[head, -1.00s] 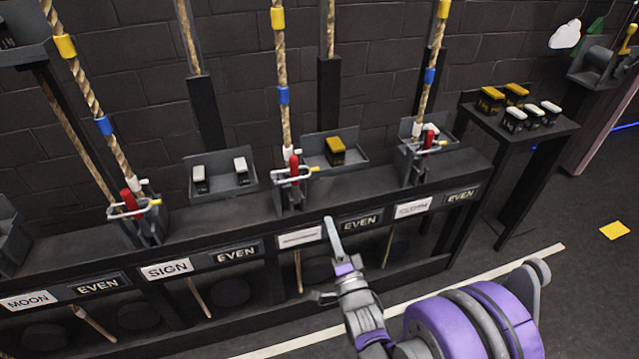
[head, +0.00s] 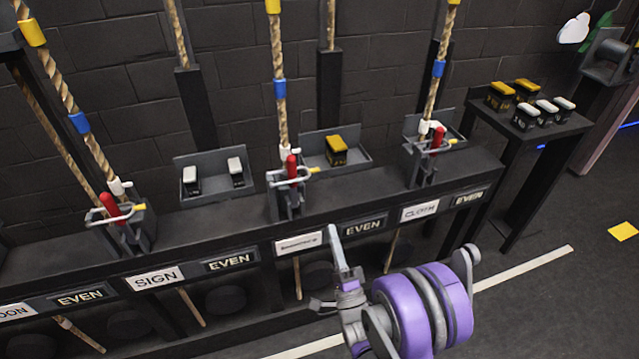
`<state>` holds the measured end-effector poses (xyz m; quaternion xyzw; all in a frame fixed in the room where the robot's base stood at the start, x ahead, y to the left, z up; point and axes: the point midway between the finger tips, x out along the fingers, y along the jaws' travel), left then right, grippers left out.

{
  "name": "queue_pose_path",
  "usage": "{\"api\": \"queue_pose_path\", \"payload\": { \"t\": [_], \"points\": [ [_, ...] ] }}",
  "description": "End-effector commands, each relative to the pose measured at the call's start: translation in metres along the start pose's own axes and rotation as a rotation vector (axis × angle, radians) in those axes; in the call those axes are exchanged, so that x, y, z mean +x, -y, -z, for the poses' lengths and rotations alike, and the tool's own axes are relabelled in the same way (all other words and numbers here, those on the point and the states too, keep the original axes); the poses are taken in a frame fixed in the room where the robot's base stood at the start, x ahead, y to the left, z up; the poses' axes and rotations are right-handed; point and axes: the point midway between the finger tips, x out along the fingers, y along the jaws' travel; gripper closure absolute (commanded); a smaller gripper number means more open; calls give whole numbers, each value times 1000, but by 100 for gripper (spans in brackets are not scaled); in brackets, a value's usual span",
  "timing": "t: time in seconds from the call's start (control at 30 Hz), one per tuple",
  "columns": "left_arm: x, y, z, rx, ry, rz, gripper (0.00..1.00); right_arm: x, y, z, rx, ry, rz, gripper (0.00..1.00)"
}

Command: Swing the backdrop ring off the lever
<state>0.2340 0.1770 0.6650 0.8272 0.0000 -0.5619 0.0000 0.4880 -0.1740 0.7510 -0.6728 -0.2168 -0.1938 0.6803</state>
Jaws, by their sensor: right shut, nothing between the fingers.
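The middle lever (head: 291,166) has a red handle and stands upright on the rail at the foot of a rope. A pale metal ring (head: 288,182) with a yellow tip (head: 313,171) lies across the lever; it appears to loop around the handle. The label below (head: 299,243) is too blurred to read surely, perhaps BACKDROP. My right gripper (head: 334,232) is shut and empty, its pale fingers pointing up in front of the rail, just right of that label. It is below the ring and apart from it. My left gripper is out of view.
Similar levers with rings stand at left (head: 112,208), above SIGN (head: 155,279), and at right (head: 437,141), above CLOTH (head: 419,212). A tray with a yellow block (head: 336,150) sits right of the middle lever. A side table (head: 545,128) holds several blocks. Open floor lies at right.

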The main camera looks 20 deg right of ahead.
Motion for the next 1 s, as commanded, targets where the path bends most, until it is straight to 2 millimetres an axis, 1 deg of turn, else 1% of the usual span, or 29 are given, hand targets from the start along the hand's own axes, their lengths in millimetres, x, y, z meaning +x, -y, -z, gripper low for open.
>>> {"api": "queue_pose_path", "payload": {
  "t": [0.03, 0.07, 0.13, 0.4, 0.5, 0.6, 0.7, 0.8, 1.0],
  "points": [
    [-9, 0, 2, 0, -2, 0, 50, 10, 4, 0, 0, 0, 1, 100],
    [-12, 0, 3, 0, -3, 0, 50, 16, 5, 0, 0, 0, 1, 100],
    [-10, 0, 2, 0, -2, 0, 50, 28, 2, 0, 0, 0, 0, 100],
    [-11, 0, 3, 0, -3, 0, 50, 82, 1, 0, 0, 0, 0, 100],
    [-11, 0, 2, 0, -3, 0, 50, 99, 1, 0, 0, 0, 0, 100],
    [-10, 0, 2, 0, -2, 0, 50, 112, 1, 0, 0, 0, 0, 100],
    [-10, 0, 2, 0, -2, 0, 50, 121, 1, 0, 0, 0, 0, 100],
    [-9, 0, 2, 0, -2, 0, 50, 125, 1, 0, 0, 0, 0, 100],
    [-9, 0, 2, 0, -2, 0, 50, 127, 1, 0, 0, 0, 0, 100]
  ]
}}
